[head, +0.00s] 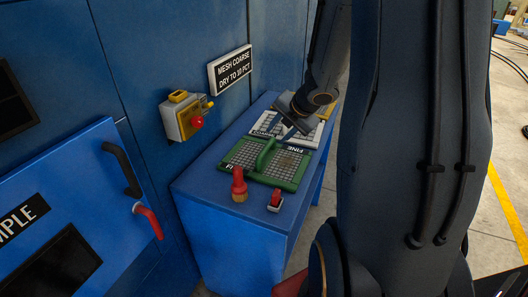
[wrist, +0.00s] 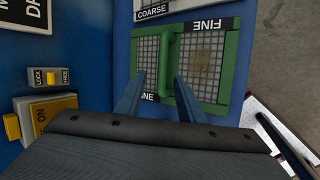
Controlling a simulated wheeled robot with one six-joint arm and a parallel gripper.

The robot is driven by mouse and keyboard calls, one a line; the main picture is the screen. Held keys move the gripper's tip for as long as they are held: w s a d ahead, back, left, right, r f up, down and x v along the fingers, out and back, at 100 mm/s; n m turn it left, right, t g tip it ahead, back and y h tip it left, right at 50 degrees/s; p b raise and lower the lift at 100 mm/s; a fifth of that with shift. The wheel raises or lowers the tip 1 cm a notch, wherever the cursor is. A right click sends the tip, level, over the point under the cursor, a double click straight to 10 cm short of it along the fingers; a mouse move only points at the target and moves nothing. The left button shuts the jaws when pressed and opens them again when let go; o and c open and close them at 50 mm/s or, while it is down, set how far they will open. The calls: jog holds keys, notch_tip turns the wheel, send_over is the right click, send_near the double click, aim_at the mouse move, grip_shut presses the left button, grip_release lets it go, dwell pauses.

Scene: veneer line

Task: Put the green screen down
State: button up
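The green screen (head: 291,173) has a green frame, grey mesh, FINE labels and a raised green handle (head: 265,154) across its middle. It appears to lie flat on the blue bench (head: 262,219). In the wrist view the screen (wrist: 232,72) fills the upper middle, with its handle (wrist: 168,62) upright in the picture. My gripper (wrist: 160,80) is open, one finger on each side of the handle's line, with gaps visible. In the head view my gripper (head: 284,133) is above the screen, close to the handle; the fingertips are partly hard to make out.
A white-framed COARSE screen (head: 309,138) lies behind the green one. A red-topped brush-like item (head: 239,186) and a small red item (head: 276,200) stand at the front. A switch box (head: 188,118) and sign (head: 230,69) are on the wall.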

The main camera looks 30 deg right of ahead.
jog(key=s+a+m+g, duration=0.2)
jog(key=s+a+m, duration=0.6)
jog(key=a+m, duration=0.2)
jog(key=s+a+r+m+g+h, duration=0.1)
jog(key=s+a+m+g, duration=0.2)
jog(key=s+a+m, duration=0.5)
jog(key=a+m, duration=0.1)
jog(key=m, duration=0.4)
jog(key=shift+a+r+m, duration=0.2)
jog(key=shift+a+m, duration=0.1)
jog(key=shift+a, duration=0.1)
jog(key=shift+s, duration=0.1)
